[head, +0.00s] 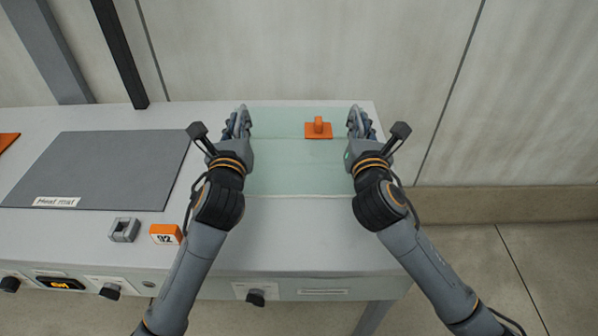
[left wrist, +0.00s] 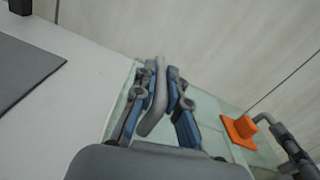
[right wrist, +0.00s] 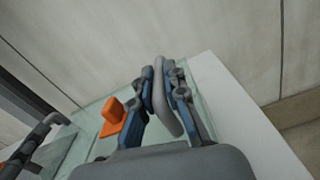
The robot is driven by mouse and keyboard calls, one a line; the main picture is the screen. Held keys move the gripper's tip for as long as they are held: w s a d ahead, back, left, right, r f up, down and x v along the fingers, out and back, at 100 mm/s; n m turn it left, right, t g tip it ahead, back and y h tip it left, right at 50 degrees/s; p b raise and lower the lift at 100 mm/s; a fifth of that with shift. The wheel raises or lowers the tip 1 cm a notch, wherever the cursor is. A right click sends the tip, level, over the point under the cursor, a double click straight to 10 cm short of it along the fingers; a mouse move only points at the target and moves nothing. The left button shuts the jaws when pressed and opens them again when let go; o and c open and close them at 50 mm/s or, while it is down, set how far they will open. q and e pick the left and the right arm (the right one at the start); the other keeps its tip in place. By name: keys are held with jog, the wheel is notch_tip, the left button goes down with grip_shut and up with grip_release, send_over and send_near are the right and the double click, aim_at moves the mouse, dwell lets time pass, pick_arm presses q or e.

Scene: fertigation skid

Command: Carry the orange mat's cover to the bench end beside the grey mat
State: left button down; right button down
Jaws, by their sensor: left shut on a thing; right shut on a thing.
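The cover (head: 285,180) is a clear, pale green panel or box with a grey handle at each side. It is at the right end of the bench, right of the grey mat (head: 105,170). I cannot tell whether it touches the bench top. My left gripper (head: 238,122) is shut on its left handle (left wrist: 154,105). My right gripper (head: 360,122) is shut on its right handle (right wrist: 162,100). An orange piece with an upright tab (head: 318,130) shows on or through the cover. A corner of an orange mat (head: 7,141) shows at the far left.
Dark posts (head: 120,55) rise at the back left. The wall is close behind.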

pick_arm(q)
jog(key=shift+f+b, duration=0.5)
jog(key=shift+f, duration=0.2)
pick_arm(e)
jog(key=shift+f, duration=0.7)
pick_arm(q)
jog(key=c, duration=1.4)
grip_release()
jog(key=shift+r, duration=0.2)
pick_arm(e)
jog(key=c, duration=1.4)
grip_release()
jog(key=shift+r, duration=0.2)
pick_arm(q)
jog(key=shift+s, duration=0.1)
pick_arm(e)
jog(key=shift+s, duration=0.15)
pick_arm(q)
jog(key=s, duration=1.2)
pick_arm(e)
jog(key=s, duration=1.2)
jog(key=shift+w, duration=0.1)
